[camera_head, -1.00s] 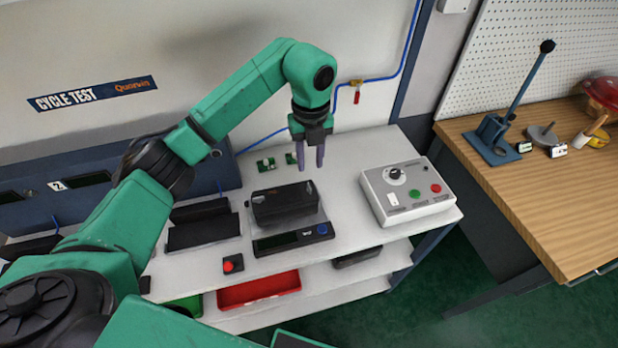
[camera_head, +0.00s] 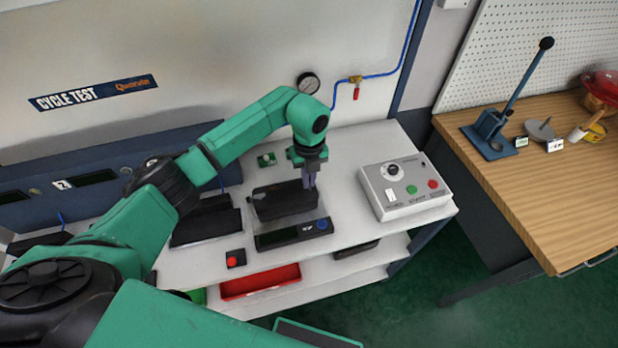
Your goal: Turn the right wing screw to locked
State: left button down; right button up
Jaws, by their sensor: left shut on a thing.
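The black valve positioner (camera_head: 280,200) sits on the white bench, behind a dark unit with a small display and a blue button. My left gripper (camera_head: 309,184) points down at the right end of the positioner. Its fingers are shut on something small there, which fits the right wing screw. The screw itself is hidden by the fingers and too small to make out, so its turn position cannot be told. My right gripper is not in view.
A grey control box (camera_head: 405,187) with a knob and green and red buttons stands to the right. A red button box (camera_head: 235,258) is at the front edge. A black holder (camera_head: 205,222) stands left. A red bin (camera_head: 260,281) is on the shelf below.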

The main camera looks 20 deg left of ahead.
pick_arm(q)
jog(key=shift+f+m+b, duration=0.15)
jog(key=shift+m+b, duration=0.55)
jog(key=shift+b, duration=0.05)
jog(key=m+b, duration=0.8)
jog(key=m, duration=0.1)
jog(key=shift+m, duration=0.3)
jog(key=m+b, duration=0.2)
jog(key=m, duration=0.2)
jog(key=shift+b, duration=0.4)
jog(key=shift+r+m+b, duration=0.25)
jog(key=shift+m+b, duration=0.3)
jog(key=shift+m, duration=0.85)
jog(key=shift+w, duration=0.1)
jog(key=c, duration=1)
grip_release()
